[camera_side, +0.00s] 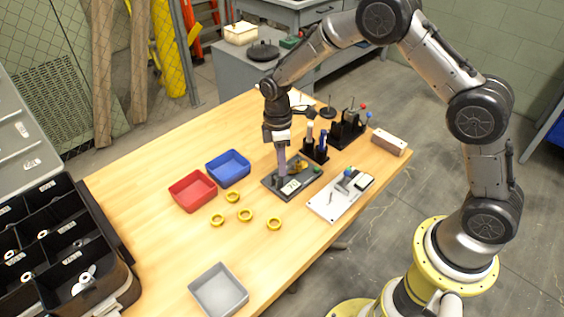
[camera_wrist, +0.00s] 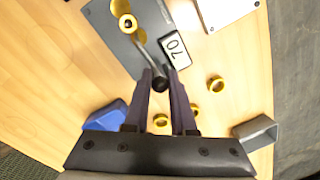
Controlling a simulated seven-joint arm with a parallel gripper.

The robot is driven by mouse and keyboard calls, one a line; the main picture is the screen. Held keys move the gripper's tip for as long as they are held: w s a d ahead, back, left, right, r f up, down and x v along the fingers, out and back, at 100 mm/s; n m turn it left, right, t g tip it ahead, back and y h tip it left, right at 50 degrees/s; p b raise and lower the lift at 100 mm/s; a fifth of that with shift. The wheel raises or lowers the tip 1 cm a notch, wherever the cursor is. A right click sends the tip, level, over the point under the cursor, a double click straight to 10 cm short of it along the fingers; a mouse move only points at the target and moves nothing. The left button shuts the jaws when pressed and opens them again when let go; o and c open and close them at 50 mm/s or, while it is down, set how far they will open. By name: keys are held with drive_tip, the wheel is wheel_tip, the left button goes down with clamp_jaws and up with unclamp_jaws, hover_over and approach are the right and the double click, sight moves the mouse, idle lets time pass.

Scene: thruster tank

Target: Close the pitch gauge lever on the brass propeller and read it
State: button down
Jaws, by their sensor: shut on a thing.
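The brass propeller (camera_side: 298,167) lies on a dark grey gauge plate (camera_side: 268,184) near the middle of the bench. In the wrist view, the propeller (camera_wrist: 117,7) is partly cut off at the top. The metal lever (camera_wrist: 144,55) runs from its hub to a black knob (camera_wrist: 160,84). My gripper (camera_side: 282,174) points down at the plate. In the wrist view, my gripper (camera_wrist: 161,80) is shut on the lever at its knob. A white display (camera_wrist: 174,47) beside the lever shows turned digits that look like 70.
A red bin (camera_side: 193,191) and a blue bin (camera_side: 228,168) stand left of the plate. Several brass rings (camera_side: 245,215) lie in front. A white board (camera_side: 341,196) lies to the right, black racks (camera_side: 347,130) behind. A grey tray (camera_side: 218,291) sits at the front.

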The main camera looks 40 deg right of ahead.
drive_tip(key=shift+a+r+h, duration=0.15)
drive_tip(key=shift+a+h, duration=0.25)
drive_tip(key=shift+h, duration=0.6)
drive_tip(key=shift+a+r+h, duration=0.1)
drive_tip(key=shift+a+h, duration=0.25)
drive_tip(key=shift+h, duration=0.65)
drive_tip(key=c, duration=0.7)
unclamp_jaws()
drive_tip(key=shift+c, duration=0.2)
drive_tip(key=shift+r, duration=0.1)
drive_tip(key=v, duration=1.3)
drive_tip(key=shift+r, duration=0.35)
